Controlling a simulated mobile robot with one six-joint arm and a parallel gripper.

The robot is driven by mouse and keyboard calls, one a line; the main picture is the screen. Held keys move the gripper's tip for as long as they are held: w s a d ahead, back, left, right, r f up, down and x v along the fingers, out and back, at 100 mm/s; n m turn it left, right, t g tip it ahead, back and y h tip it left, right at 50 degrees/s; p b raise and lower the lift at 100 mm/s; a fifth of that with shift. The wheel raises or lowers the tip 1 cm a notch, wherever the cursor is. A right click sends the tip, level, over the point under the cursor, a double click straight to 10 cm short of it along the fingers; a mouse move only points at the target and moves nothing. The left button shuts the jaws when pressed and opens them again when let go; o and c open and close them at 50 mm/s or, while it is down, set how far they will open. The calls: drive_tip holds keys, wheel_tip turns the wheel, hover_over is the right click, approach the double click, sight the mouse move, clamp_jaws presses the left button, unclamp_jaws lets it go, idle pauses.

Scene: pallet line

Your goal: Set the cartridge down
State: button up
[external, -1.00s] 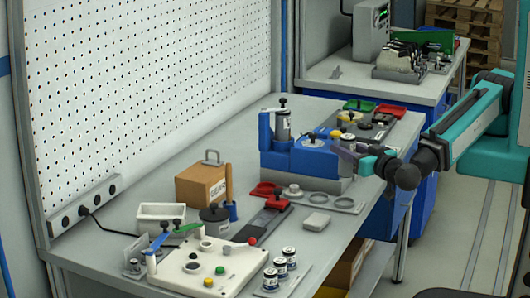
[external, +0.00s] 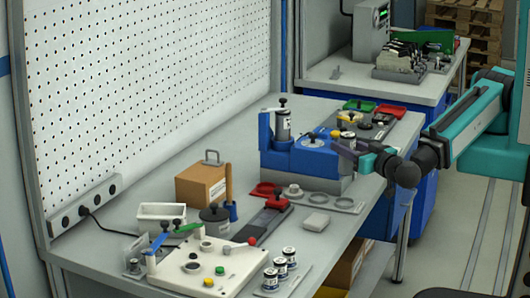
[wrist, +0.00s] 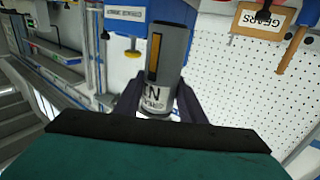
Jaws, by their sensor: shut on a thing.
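My gripper (wrist: 157,98) has its two dark fingers on either side of a grey cylindrical cartridge (wrist: 172,55), shut on it. The cartridge has a dark slot with a yellow strip and a white label with dark letters near the fingers. In the external view my gripper (external: 342,147) reaches in from the right, at the right side of the blue-topped ultrasonic cleaner (external: 310,162). The cartridge cannot be made out clearly there. The cleaner also shows in the wrist view (wrist: 125,15), behind the cartridge. Whether the cartridge touches any surface cannot be told.
A grey labelled canister (external: 283,124) stands at the cleaner's left back. In front are a plate with rings (external: 345,204) and a small pale box (external: 315,222). A cardboard box (external: 202,185) and a white fixture panel (external: 225,268) stand further left. Red and green trays (external: 390,109) lie behind.

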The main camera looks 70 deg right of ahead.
drive_tip(key=shift+s+a+f, duration=0.15)
drive_tip(key=shift+a, duration=0.15)
drive_tip(key=s+a+r+n+t+y+b, duration=0.1)
drive_tip(key=s+a+r+n+y+b, duration=0.35)
drive_tip(key=s+a+r+y, duration=0.55)
drive_tip(key=s+a+r+n+y+b, duration=0.4)
drive_tip(key=s+a+r+n+y, duration=0.25)
drive_tip(key=a+r, duration=0.7)
drive_tip(key=s+a+r+n+g+y, duration=0.4)
drive_tip(key=s+r+n+g+y, duration=0.1)
drive_tip(key=s+r, duration=0.4)
drive_tip(key=s+a+r+n+g+y+b, duration=0.1)
drive_tip(key=s+a+r+n+g+y, duration=0.4)
drive_tip(key=s+r+g, duration=0.3)
drive_tip(key=shift+s+r+n, duration=0.6)
drive_tip(key=shift+s+r, duration=0.1)
drive_tip(key=shift+r, duration=0.05)
drive_tip(key=shift+w+a+y, duration=0.1)
drive_tip(key=shift+y, duration=0.15)
